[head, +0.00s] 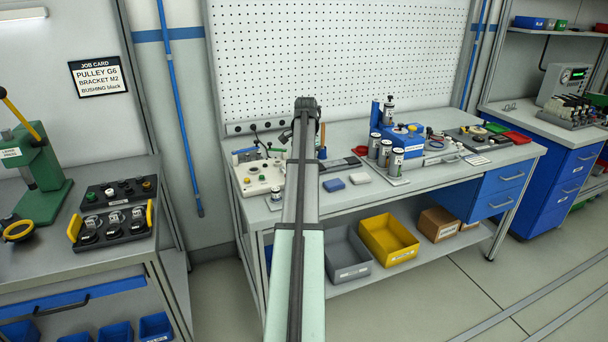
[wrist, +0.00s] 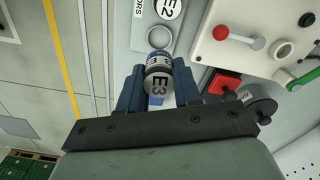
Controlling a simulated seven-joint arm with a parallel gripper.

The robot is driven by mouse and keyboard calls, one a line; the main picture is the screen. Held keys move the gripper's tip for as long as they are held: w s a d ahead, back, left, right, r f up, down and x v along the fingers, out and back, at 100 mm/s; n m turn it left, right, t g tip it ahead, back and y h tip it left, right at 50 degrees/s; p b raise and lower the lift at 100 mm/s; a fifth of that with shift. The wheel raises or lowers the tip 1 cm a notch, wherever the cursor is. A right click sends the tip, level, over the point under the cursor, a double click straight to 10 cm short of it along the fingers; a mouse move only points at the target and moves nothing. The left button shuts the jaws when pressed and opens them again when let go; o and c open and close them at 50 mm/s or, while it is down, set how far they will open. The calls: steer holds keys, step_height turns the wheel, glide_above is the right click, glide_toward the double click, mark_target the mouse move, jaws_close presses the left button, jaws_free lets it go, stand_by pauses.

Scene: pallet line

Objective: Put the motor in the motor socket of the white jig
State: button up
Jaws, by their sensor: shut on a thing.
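My gripper (wrist: 159,72) is shut on a silver cylindrical motor marked E3 (wrist: 157,82), held between its two blue fingers in the wrist view. A grey plate (wrist: 140,47) with a round feature and a disc marked E2 lies just beyond it. A white panel, apparently the white jig (wrist: 225,52), is to the right of the motor, with red and green levers. In the head view the white jig (head: 254,184) stands at the left of the bench. My arm hides my gripper and the held motor there. I cannot make out the motor socket.
A dark cylinder (wrist: 258,103) and a red block (wrist: 222,84) lie close to the right finger.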

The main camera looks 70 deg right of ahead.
steer(key=shift+w+r, duration=0.25)
steer(key=shift+r, duration=0.2)
steer(key=w+d+r+m, duration=0.1)
steer(key=w+d+r, duration=0.1)
steer(key=w, duration=1)
steer(key=w+d+r+m, duration=0.1)
steer(key=w, duration=1)
steer(key=shift+w+f, duration=0.1)
steer(key=shift+f, duration=4.55)
steer(key=shift+f, duration=0.15)
steer(key=o, duration=1.1)
step_height(320, 180, up, 12)
steer(key=shift+r, duration=0.2)
